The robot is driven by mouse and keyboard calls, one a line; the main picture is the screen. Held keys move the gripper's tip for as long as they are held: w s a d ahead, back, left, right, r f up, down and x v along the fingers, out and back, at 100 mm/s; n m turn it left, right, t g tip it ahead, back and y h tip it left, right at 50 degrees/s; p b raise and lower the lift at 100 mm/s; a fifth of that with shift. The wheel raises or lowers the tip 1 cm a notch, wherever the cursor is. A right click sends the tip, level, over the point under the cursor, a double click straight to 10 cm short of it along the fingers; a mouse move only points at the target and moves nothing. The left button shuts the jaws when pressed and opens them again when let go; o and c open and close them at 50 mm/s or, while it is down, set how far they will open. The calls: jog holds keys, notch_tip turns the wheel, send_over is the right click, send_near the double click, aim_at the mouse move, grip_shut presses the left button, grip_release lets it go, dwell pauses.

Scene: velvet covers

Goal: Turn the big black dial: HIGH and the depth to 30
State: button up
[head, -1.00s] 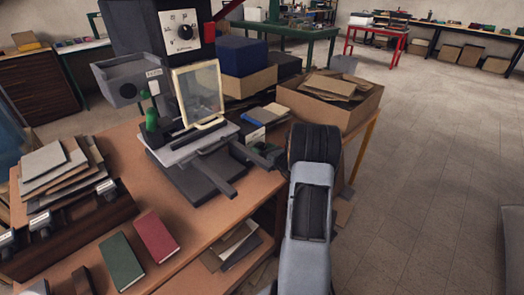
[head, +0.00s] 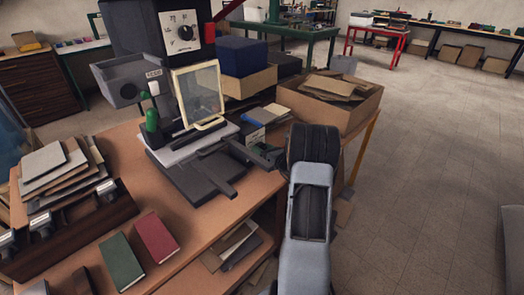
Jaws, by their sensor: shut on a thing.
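The big black dial (head: 184,33) is on a pale plate (head: 166,25) on the dark machine, at the upper left of the head view. Its small markings are too small to read. Below it is the machine's bed (head: 165,153), with dark bars and a framed clear pane (head: 199,93). My gripper (head: 240,151) is low at the right of the bed, well away from the dial. It is shut on a dark part there. The jaws are small and dark, and the exact shape of the held part is hard to make out. No depth scale can be read.
A green book (head: 121,262) and a red book (head: 156,237) lie on the wooden bench (head: 190,240). Stacked boards (head: 50,165) are at the left. An open cardboard box (head: 345,118) stands behind my arm.

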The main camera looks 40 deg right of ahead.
jog(key=shift+m, duration=0.4)
jog(key=o, duration=0.9)
jog(key=shift+s+d+p, duration=0.1)
jog(key=shift+s+d, duration=0.3)
jog(key=shift+s, duration=1.9)
jog(key=shift+s+d+p, duration=0.15)
jog(key=shift+s+d, duration=0.3)
jog(key=shift+s, duration=1.8)
jog(key=shift+s+d+p, duration=0.1)
jog(key=shift+s+d, duration=0.3)
jog(key=shift+s, duration=1.9)
